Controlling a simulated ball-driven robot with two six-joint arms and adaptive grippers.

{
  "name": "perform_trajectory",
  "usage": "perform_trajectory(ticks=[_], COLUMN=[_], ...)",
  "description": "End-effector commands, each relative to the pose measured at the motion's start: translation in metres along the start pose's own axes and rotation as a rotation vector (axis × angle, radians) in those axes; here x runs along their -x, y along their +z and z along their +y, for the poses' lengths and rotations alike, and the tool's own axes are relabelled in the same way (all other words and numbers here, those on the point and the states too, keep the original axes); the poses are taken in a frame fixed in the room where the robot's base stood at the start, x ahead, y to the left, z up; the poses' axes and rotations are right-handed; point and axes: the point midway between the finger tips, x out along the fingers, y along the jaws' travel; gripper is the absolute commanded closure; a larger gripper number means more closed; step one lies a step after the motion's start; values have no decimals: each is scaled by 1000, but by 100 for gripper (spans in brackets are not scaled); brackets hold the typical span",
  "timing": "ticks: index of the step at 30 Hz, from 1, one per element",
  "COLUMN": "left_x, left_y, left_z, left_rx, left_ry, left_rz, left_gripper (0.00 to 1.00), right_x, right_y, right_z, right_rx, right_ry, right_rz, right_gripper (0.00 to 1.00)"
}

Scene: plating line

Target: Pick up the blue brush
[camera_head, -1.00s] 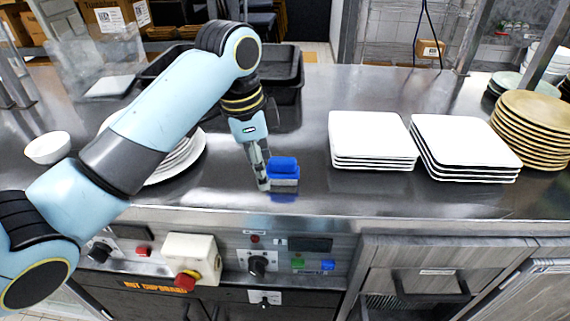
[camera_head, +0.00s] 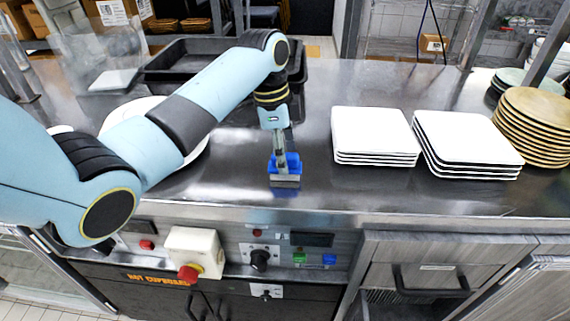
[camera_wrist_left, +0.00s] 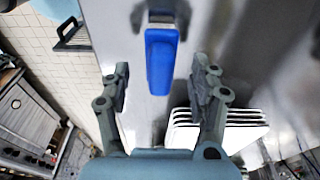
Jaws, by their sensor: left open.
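The blue brush (camera_head: 291,163) sits on the steel counter near its front edge, with a blue top and a pale grey lower part. My left gripper (camera_head: 278,160) is directly at the brush, partly in front of its blue top. In the left wrist view the blue brush (camera_wrist_left: 161,58) lies beyond the fingertips, roughly midway between them. Whether a finger touches the brush cannot be told. My right gripper is in neither view.
Two stacks of white square plates (camera_head: 372,132) stand right of the brush, with tan round plates (camera_head: 535,115) farther right. White round plates (camera_head: 195,150) stand left, partly behind my arm. A black tray (camera_head: 185,62) is at the back. The counter around the brush is clear.

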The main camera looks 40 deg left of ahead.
Motion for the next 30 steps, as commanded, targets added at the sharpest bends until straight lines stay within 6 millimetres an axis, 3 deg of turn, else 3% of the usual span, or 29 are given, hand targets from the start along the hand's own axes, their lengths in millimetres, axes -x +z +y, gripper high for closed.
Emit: perform_trajectory(ticks=[5,12,26,30], left_x=[-20,-23,-22,-22], left_y=[0,0,0,0], left_z=[0,0,0,0], left_rx=[1,0,0,0], left_ry=[1,-1,-1,-2], left_rz=[1,0,0,0], left_gripper=[38,38,97,99], right_x=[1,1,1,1], right_y=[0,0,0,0], right_z=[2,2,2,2], right_rx=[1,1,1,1], right_ry=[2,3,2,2], right_rz=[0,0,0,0], right_gripper=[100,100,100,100])
